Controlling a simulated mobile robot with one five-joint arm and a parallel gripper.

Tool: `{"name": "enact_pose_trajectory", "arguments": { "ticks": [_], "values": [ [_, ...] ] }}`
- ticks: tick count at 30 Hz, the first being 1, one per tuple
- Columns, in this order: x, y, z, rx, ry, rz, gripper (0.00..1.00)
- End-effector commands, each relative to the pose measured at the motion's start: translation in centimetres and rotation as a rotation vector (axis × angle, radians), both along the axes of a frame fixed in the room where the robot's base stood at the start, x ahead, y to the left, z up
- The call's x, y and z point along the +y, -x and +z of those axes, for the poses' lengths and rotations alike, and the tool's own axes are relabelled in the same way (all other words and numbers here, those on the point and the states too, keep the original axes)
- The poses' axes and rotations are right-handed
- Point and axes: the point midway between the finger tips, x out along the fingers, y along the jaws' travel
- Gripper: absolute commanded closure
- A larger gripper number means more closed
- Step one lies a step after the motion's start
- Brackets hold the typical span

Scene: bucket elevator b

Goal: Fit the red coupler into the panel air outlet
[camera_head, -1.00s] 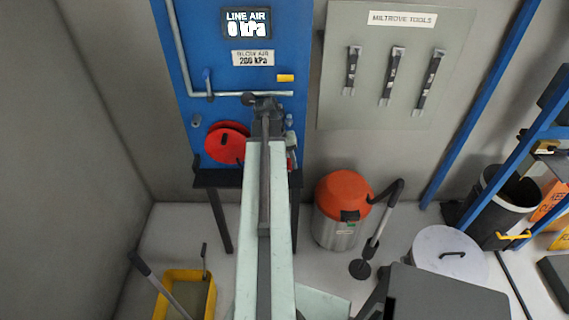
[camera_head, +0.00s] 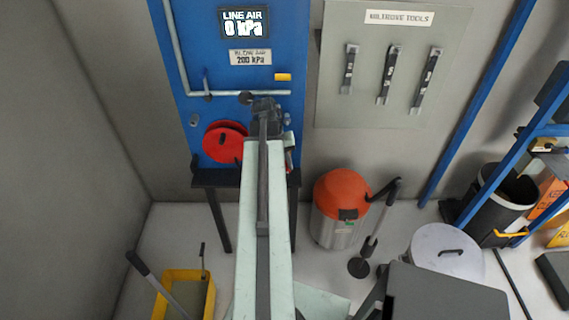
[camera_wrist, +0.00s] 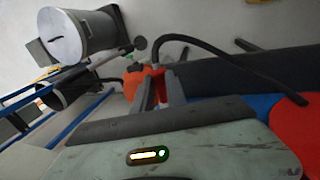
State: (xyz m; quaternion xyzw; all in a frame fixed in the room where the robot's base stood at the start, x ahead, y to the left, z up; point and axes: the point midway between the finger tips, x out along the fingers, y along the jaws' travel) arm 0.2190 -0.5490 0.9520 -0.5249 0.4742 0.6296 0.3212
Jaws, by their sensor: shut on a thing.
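My gripper (camera_head: 264,104) is in front of the blue panel (camera_head: 275,45), below the yellow label; my arm hides part of the panel. In the wrist view my gripper (camera_wrist: 162,82) is shut on the red coupler (camera_wrist: 162,88), of which only a small red part shows between the fingers. A black hose (camera_wrist: 215,50) arcs from near the fingers to the red hose reel (camera_wrist: 292,125). The reel also shows on the panel in the head view (camera_head: 222,143). I cannot make out the air outlet; my gripper may cover it. Whether the coupler touches anything is unclear.
A pale pipe (camera_head: 215,94) runs down and across the panel. The display (camera_head: 245,22) reads LINE AIR 0 kPa. A tool board (camera_head: 390,75) hangs at right. An orange-topped vacuum (camera_head: 340,205) and a yellow bucket (camera_head: 188,290) stand on the floor.

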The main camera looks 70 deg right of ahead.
Motion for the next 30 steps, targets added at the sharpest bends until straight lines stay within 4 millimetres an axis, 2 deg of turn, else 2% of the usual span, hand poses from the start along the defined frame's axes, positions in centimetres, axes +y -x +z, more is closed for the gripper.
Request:
{"name": "enact_pose_trajectory", "arguments": {
  "ticks": [13,30],
  "values": [
    [0.5,0.0,0.0,0.001,0.0,0.001,1.0],
    [2.9,1.0,0.0,0.001,0.0,0.001,1.0]
  ]
}}
